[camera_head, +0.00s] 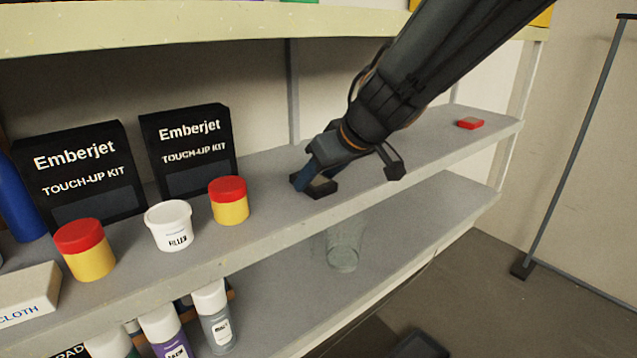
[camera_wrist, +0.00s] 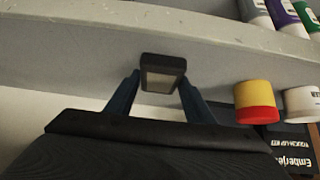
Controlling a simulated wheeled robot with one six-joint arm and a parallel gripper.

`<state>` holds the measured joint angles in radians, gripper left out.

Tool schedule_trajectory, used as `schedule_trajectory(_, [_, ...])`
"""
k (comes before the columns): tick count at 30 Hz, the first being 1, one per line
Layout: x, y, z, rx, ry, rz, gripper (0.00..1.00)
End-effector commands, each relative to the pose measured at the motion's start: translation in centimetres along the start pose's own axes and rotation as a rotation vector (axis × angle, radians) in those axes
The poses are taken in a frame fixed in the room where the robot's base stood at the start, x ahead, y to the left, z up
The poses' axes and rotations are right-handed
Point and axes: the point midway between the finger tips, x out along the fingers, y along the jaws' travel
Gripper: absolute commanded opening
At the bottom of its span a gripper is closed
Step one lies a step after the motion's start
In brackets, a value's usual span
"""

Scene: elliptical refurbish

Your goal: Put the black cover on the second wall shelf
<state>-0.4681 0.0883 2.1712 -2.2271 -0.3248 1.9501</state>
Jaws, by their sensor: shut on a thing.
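My gripper (camera_head: 316,182) reaches in over the middle shelf board (camera_head: 420,150), right of the jars. Its two blue fingers also show in the wrist view (camera_wrist: 158,92), shut on the black cover (camera_wrist: 163,63). The cover is a small dark piece with a pale inner face, held between the fingertips. In the head view the cover (camera_head: 322,189) shows as a dark shape at the fingertips, close to the board's surface. I cannot tell whether it touches the board. The gripper hides part of it.
Left of my gripper stand a yellow jar with a red lid (camera_head: 229,201), a white filler tub (camera_head: 169,226) and black Emberjet boxes (camera_head: 188,150). A small red item (camera_head: 470,123) lies at the far right. The board between is clear. A glass (camera_head: 345,246) stands below.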

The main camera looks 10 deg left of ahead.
Motion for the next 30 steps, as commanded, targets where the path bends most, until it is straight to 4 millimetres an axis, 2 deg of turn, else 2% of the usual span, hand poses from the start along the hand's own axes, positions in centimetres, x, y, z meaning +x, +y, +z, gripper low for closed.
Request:
schedule_trajectory(11, [0.3,-0.1,0.2,-0.001,0.001,-0.001,0.14])
schedule_trajectory(12, [0.3,-0.1,0.3,-0.001,0.001,-0.001,0.51])
schedule_trajectory(15, [0.3,-0.1,0.2,-0.001,0.001,-0.001,0.67])
schedule_trajectory(26, [0.1,-0.1,0.0,-0.002,0.002,0.0,0.67])
schedule_trajectory(30, [-1.7,-0.1,-0.1,-0.001,0.003,0.001,0.67])
